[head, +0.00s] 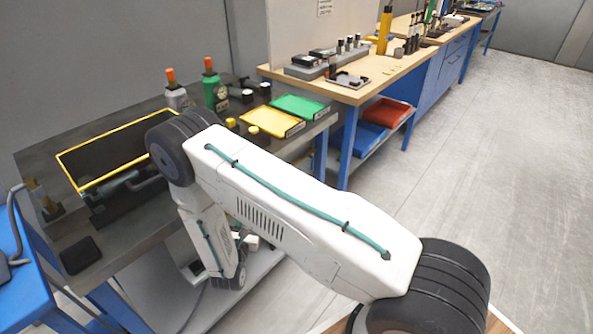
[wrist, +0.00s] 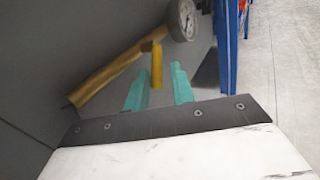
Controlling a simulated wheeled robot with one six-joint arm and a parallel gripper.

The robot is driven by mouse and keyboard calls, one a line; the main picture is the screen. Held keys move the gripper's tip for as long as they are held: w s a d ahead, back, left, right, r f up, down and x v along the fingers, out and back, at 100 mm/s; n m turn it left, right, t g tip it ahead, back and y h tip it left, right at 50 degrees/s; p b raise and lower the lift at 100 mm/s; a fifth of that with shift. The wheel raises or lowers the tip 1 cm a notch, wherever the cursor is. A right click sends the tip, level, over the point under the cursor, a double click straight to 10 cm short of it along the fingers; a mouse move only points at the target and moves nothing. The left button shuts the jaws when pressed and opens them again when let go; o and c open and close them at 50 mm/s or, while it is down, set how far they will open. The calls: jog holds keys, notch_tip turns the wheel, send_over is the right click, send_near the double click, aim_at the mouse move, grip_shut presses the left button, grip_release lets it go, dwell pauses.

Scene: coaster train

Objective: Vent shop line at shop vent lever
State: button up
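In the wrist view my gripper (wrist: 159,85) is open, with its two teal fingers apart. A short upright yellow bar (wrist: 156,66), which looks like the vent lever, shows between the fingertips. I cannot tell whether the fingers touch it or how deep it sits between them. A yellow pipe (wrist: 110,74) runs diagonally behind it, up toward a round gauge (wrist: 181,19). In the head view my arm reaches down in front of the bench, and the lever, the pipe and my fingers cannot be made out.
A dark workbench (head: 150,222) with a yellow-edged bin (head: 101,150), two bottles and a green tray (head: 299,108) stands at the left. A wooden-topped bench (head: 372,82) with blue legs stands behind. The grey floor (head: 490,150) at the right is clear.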

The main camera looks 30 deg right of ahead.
jog(key=v, duration=0.5)
jog(key=s+d+r+m+g, duration=0.3)
jog(key=d+r+m+g, duration=0.1)
jog(key=r, duration=0.5)
jog(key=s+d+r+m+g+h, duration=0.1)
jog(key=s+d+r+m+g, duration=0.3)
jog(key=r, duration=0.5)
jog(key=s+d+r+m+g+h, duration=0.1)
jog(key=s+d+r+m+g, duration=0.3)
jog(key=r+m+g, duration=0.4)
jog(key=shift+d+r, duration=0.45)
jog(key=shift+s, duration=0.1)
